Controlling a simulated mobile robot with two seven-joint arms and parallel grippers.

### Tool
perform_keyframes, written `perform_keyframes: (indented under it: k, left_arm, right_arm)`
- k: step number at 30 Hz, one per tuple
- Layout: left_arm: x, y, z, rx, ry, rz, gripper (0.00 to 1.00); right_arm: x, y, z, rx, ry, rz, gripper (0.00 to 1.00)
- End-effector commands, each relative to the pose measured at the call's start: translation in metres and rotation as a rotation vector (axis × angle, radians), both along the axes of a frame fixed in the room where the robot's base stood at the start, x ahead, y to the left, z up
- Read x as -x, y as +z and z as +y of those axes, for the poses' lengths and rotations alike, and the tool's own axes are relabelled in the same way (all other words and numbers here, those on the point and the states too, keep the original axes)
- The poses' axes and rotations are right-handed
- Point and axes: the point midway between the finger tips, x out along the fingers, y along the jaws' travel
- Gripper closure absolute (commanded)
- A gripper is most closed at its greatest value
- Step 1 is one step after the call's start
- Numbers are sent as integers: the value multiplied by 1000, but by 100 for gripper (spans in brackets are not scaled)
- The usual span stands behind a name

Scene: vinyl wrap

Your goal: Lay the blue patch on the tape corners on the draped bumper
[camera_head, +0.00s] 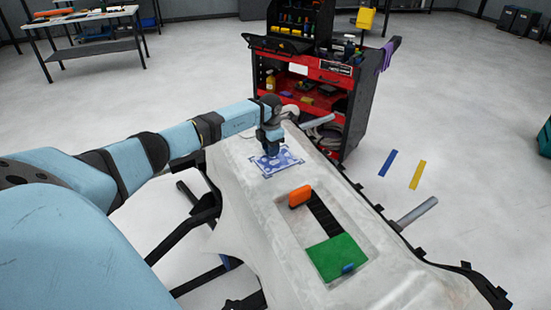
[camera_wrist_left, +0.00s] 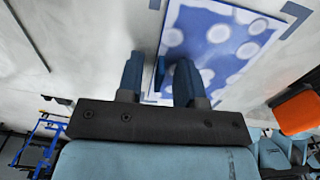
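The blue patch (camera_head: 285,158), patterned with pale round spots, lies on the pale draped bumper (camera_head: 245,200). It also shows in the left wrist view (camera_wrist_left: 215,45). Dark tape corners show around it, one (camera_wrist_left: 296,14) off its upper right corner and one (camera_wrist_left: 155,4) off its upper left. The patch looks flat and within the corners; some corners are hidden. My left gripper (camera_wrist_left: 160,80) is just over one edge of the patch, fingers apart, with a small blue upright piece between them that does not fill the gap. Any contact cannot be told. My right gripper is not in view.
An orange block (camera_head: 300,196), a black ribbed strip (camera_head: 322,215) and a green pad (camera_head: 337,257) with a small blue piece sit in the bumper's recess. A red tool cart (camera_head: 330,75) stands behind.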

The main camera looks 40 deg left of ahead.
Motion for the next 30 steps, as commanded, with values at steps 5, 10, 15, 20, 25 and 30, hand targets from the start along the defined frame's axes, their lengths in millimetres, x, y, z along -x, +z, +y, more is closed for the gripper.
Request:
perform_keyframes:
  k: [5, 10, 15, 20, 25, 30]
  left_arm:
    - [0, 1, 0, 0, -1, 0, 65]
    - [0, 32, 1, -1, -2, -2, 65]
    - [-1, 73, 1, -1, -1, -3, 65]
    - [0, 107, 1, -1, 0, -3, 65]
    - [0, 130, 0, 0, 0, -2, 65]
    - [0, 138, 0, -1, 0, 0, 65]
  right_arm:
    - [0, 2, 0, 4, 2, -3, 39]
    - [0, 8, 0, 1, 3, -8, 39]
    - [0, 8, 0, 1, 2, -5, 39]
    - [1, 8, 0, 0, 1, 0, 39]
    - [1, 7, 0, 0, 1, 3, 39]
    - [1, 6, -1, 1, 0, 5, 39]
